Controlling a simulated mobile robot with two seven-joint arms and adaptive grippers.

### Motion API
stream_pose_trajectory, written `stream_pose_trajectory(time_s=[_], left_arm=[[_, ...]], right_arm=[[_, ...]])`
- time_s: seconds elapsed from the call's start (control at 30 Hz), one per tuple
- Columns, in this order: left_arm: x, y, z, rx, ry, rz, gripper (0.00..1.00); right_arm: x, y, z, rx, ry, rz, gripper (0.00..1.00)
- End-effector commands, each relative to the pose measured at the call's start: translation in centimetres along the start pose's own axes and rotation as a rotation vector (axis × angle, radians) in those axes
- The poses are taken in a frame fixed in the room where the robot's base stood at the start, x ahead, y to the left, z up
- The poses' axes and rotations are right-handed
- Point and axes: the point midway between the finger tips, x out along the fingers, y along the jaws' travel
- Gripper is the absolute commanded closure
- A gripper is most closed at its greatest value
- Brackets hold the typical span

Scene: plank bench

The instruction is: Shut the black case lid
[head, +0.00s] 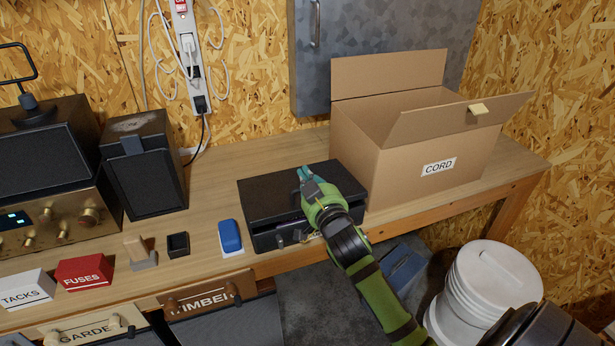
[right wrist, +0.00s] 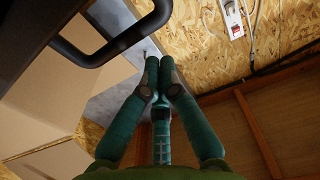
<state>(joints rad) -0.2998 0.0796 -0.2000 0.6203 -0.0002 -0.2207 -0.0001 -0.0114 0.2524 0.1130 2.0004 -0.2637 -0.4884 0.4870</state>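The black case (head: 262,200) sits on the plank bench, left of the cardboard box. Its lid lies low over the base, and a dark gap shows along the front, so it looks slightly raised there. My right gripper (head: 304,174) is over the lid, its teal fingertips at the lid's top; I cannot tell whether they touch it. In the right wrist view the fingers (right wrist: 159,66) are together with nothing between them. A dark surface with a black handle (right wrist: 125,42) shows at that view's upper left, perhaps part of the case. My left gripper is not in view.
The open cardboard box marked CORD (head: 420,165) stands close to the case's right. A blue object (head: 229,236), a small black tray (head: 178,244) and a speaker (head: 148,180) stand to the left. A white bucket (head: 490,285) is below the bench, at right.

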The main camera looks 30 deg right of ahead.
Motion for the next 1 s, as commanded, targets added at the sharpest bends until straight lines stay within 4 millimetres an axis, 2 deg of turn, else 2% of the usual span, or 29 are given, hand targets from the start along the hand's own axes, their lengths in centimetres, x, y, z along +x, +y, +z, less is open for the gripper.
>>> stream_pose_trajectory(time_s=[0.2, 0.57, 0.67, 0.83, 1.0], left_arm=[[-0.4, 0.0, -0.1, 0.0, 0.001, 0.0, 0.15], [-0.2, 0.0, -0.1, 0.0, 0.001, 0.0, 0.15], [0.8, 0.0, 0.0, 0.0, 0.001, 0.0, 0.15], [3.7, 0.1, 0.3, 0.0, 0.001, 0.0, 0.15], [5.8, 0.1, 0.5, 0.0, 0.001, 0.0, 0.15]], right_arm=[[-0.5, 0.1, 1.3, 0.001, 0.003, 0.001, 1.0], [-0.6, 0.0, 1.5, 0.001, 0.005, 0.001, 1.0], [-0.7, 0.0, 2.2, 0.002, 0.019, 0.001, 1.0], [-1.3, 0.0, 3.7, 0.004, 0.083, 0.002, 1.0], [-1.8, 0.1, 4.5, 0.003, 0.141, 0.002, 1.0]])
